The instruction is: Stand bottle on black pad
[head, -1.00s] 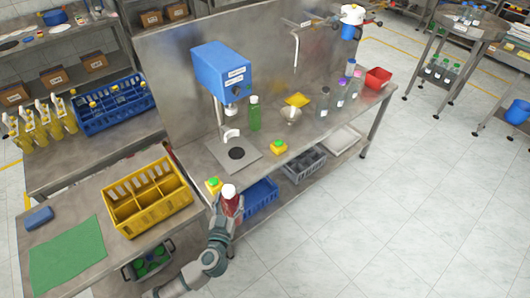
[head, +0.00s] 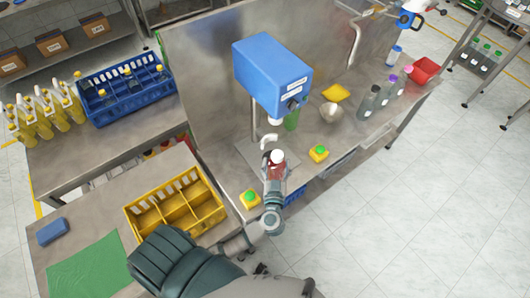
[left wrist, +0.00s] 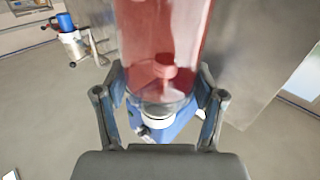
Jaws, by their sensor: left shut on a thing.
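A bottle with red contents and a white cap (head: 276,171) is held upright or nearly so in my left gripper (head: 274,184), in front of the blue cap feeder (head: 270,72). In the left wrist view the red bottle (left wrist: 163,45) fills the space between the two fingers, which are shut on it. The feeder's steel base plate (head: 248,154) shows partly behind the bottle. The black pad on it is hidden by the bottle and gripper. I cannot tell whether the bottle touches the plate. My right gripper is not in view.
Yellow boxes with green buttons stand left (head: 250,199) and right (head: 319,154) of the bottle on the bench edge. A yellow crate (head: 176,211) is at the left.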

